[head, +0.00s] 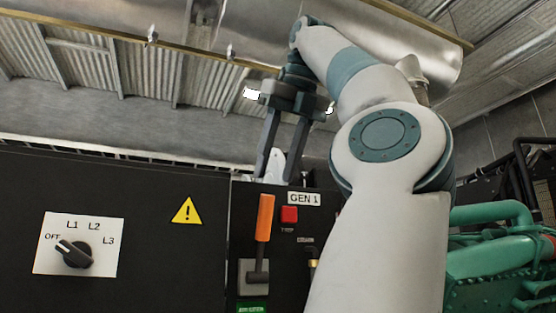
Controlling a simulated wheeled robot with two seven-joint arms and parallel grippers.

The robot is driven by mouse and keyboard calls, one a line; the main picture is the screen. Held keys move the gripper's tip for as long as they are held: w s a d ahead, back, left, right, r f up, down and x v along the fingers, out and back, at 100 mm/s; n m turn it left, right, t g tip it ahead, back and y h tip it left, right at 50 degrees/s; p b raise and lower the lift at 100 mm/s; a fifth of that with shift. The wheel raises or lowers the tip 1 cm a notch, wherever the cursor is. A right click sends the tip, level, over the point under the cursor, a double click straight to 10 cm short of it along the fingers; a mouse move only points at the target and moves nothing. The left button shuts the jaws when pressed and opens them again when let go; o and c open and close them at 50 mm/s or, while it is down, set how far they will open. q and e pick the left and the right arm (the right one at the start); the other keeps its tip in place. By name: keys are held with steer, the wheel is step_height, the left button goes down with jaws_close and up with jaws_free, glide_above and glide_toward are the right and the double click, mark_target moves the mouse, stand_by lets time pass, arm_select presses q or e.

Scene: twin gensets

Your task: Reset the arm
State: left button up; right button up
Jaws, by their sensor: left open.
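My left arm (385,190) rises large through the middle of the head view and bends over toward the upper left. My left gripper (277,174) hangs from it with two dark fingers pointing down, apart. It is open, in front of or above the top edge of the black panel (140,200). A small white shape shows between the fingers; I cannot tell what it is. Below the fingertips, an orange-handled lever (265,218) stands upright on the panel, apart from them. My right gripper is not in view.
A red button (289,214) sits under the GEN 1 label (304,199). A rotary switch (75,254) points to OFF at the left. A yellow warning sign (187,210) is between. Green engine pipes (495,240) stand at right. A large metal duct (255,30) runs overhead.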

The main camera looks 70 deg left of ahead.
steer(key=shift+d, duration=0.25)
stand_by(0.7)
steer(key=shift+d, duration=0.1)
